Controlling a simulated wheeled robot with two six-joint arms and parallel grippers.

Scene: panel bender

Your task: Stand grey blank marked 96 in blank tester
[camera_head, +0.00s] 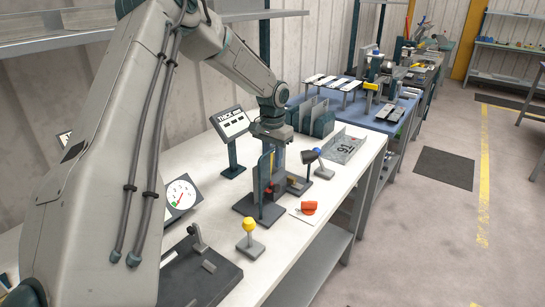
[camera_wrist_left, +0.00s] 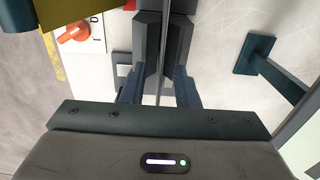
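My left gripper (camera_head: 277,150) points down over the bench, at a dark upright fixture (camera_head: 259,207) that looks like the blank tester. In the left wrist view a thin grey sheet (camera_wrist_left: 165,60) stands edge-on between two dark blocks (camera_wrist_left: 149,45). My left gripper (camera_wrist_left: 160,88) has its fingers on either side of this sheet, with a gap visible on both sides. The sheet's marking is not visible, so I cannot tell whether it is blank 96. Another grey plate with a number like 91 (camera_head: 345,148) lies to the right. My right gripper is not in view.
A sign on a stand (camera_head: 230,124) is behind the fixture. A dark rack with upright plates (camera_head: 312,115) stands at the back.

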